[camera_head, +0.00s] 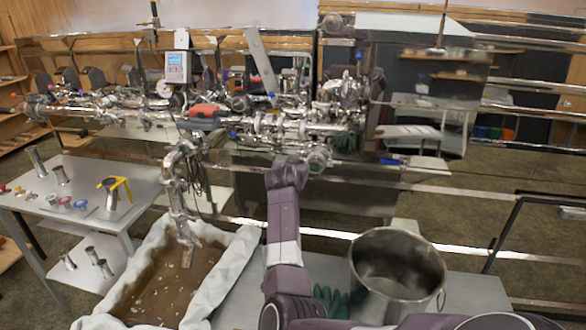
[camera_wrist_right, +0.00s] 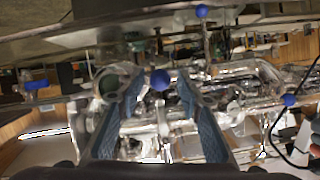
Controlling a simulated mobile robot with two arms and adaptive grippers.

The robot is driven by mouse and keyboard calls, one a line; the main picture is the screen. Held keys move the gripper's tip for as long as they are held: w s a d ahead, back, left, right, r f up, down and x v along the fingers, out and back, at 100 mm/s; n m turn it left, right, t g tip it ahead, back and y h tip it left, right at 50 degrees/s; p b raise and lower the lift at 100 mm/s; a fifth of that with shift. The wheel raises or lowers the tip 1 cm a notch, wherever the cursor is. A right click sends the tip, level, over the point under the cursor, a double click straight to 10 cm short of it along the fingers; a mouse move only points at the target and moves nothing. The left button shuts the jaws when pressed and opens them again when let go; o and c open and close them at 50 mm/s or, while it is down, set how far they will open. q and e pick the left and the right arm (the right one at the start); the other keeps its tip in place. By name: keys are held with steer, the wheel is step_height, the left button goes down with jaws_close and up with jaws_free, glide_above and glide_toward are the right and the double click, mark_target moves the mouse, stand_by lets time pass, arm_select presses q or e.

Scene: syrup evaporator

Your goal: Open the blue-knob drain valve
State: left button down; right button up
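A blue ball knob (camera_wrist_right: 160,80) shows in the right wrist view between the two fingers of my right gripper (camera_wrist_right: 156,84). The fingers are spread and a gap shows on each side of the knob; I cannot tell how far ahead of the fingertips it is. Another blue knob (camera_wrist_right: 289,100) is to the right, and a third blue knob (camera_wrist_right: 202,11) is at the top. In the head view my right arm reaches up to the metal pipework (camera_head: 295,128), where its gripper is hard to make out. A small blue knob (camera_head: 233,134) shows on this pipework. My left gripper is not in view.
A cloth-lined tray (camera_head: 240,255) of brown liquid stands below a downward spout (camera_head: 178,190). A steel pot (camera_head: 398,270) stands at right, with dark green gloves (camera_head: 330,298) beside it. A side table (camera_head: 85,185) at left holds metal cups. Shiny rails cross the middle.

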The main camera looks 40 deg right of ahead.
steer(key=v, duration=0.6)
steer(key=shift+a, duration=0.2)
stand_by(0.4)
